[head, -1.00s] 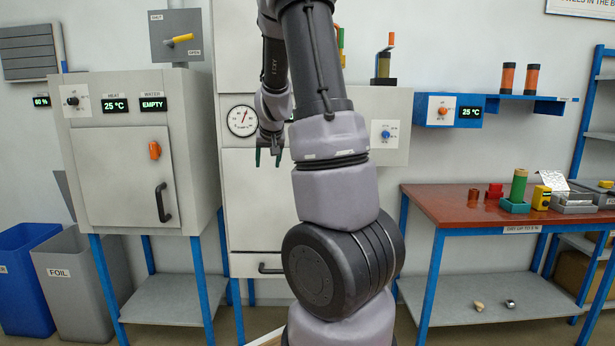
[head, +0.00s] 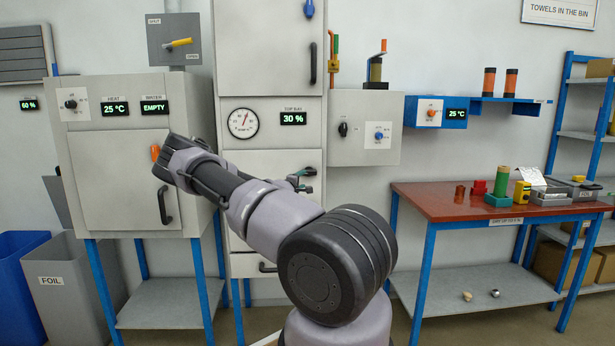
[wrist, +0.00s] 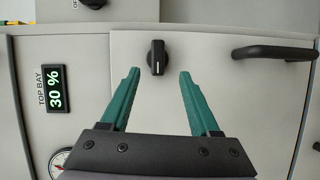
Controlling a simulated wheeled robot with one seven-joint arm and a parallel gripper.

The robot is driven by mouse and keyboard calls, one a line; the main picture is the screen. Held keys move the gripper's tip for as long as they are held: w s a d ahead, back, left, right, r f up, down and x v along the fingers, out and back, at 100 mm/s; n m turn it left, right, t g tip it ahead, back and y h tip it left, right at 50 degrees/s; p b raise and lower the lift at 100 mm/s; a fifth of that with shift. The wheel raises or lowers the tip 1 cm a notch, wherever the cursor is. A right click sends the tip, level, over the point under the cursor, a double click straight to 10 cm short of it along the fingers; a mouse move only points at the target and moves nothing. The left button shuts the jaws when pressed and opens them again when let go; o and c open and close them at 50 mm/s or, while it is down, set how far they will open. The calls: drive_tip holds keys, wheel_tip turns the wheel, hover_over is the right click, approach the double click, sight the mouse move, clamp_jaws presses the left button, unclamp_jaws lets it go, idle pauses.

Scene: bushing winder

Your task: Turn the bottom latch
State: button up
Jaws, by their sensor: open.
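The bottom latch is a black knob (wrist: 157,57) with a pale mark, on the pale grey lower door (wrist: 225,85) of the middle cabinet. In the wrist view the mark points toward my gripper's palm. My gripper (wrist: 159,72) is open, its two green fingers pointing at the latch. The latch shows between and slightly beyond the fingertips, with gaps on both sides; contact is not visible. In the head view my gripper (head: 303,180) is at the right edge of the lower door (head: 250,161), largely hidden by my arm.
A black bar handle (wrist: 275,51) is on the same door. The TOP BAY display (head: 293,118) reads 30 %, beside a round gauge (head: 243,123). A control box (head: 365,105) with knobs juts out right of the cabinet. A red-topped workbench (head: 430,203) stands farther right.

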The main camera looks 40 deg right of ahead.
sight(308, 173)
drive_tip(key=shift+n+t, duration=0.4)
drive_tip(key=shift+n, duration=0.1)
drive_tip(key=x, duration=1.1)
drive_tip(key=shift+w+a, duration=0.3)
clamp_jaws()
